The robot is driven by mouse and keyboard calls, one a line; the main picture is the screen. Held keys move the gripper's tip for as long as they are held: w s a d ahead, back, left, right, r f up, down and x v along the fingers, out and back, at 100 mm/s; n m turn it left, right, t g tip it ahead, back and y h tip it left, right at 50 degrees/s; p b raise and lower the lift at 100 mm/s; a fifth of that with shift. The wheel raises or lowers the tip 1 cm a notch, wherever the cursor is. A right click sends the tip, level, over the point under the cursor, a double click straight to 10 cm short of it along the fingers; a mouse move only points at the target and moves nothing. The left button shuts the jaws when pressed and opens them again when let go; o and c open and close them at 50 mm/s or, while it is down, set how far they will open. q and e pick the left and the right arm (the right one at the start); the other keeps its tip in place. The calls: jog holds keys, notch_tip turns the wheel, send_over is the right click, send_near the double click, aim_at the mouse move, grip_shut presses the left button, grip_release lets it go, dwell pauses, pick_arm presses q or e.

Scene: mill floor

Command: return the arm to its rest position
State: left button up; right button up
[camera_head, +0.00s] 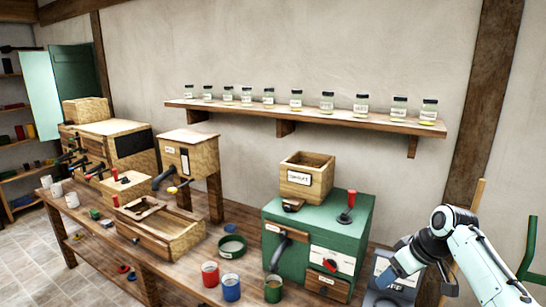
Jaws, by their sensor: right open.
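My right arm, white with dark joints, comes in from the lower right edge. Its right gripper (394,270) points down and to the left, right of the green machine (318,228). The gripper is open, and I see nothing between its fingers. It is in front of a grey-blue box with a label (398,287), and I cannot tell whether it touches it. My left gripper is not in view.
A wooden bench (108,243) carries a wooden tray (160,232), a red cup (210,274), a blue cup (231,287) and a green cup (273,289). A shelf (300,116) with several jars hangs above. A green rail (527,255) stands at the far right.

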jog(key=w+a+f+m+g, duration=0.1)
jog(key=w+a+f, duration=0.1)
jog(key=f, duration=0.8)
jog(key=w+a+f+m, duration=0.1)
jog(key=w+a+f, duration=0.15)
jog(key=f, duration=0.75)
jog(key=s+a+f+m+g+y, duration=0.1)
jog(key=s+a+f, duration=0.25)
jog(key=f, duration=0.45)
jog(key=s+a+f+m, duration=0.15)
jog(key=s+f, duration=0.25)
jog(key=f, duration=0.5)
jog(key=s+a+f+m, duration=0.1)
jog(key=s+f, duration=0.3)
jog(key=s, duration=0.5)
jog(key=s+a+f+m+g, duration=0.1)
jog(key=s+a+f+m, duration=0.1)
jog(key=s+f, duration=0.3)
jog(key=s+a+f+m, duration=0.1)
jog(key=s+a+f, duration=0.3)
jog(key=s, duration=0.9)
jog(key=shift+f+m+g, duration=0.35)
jog(key=shift+f+g, duration=0.05)
jog(key=shift+f, duration=0.2)
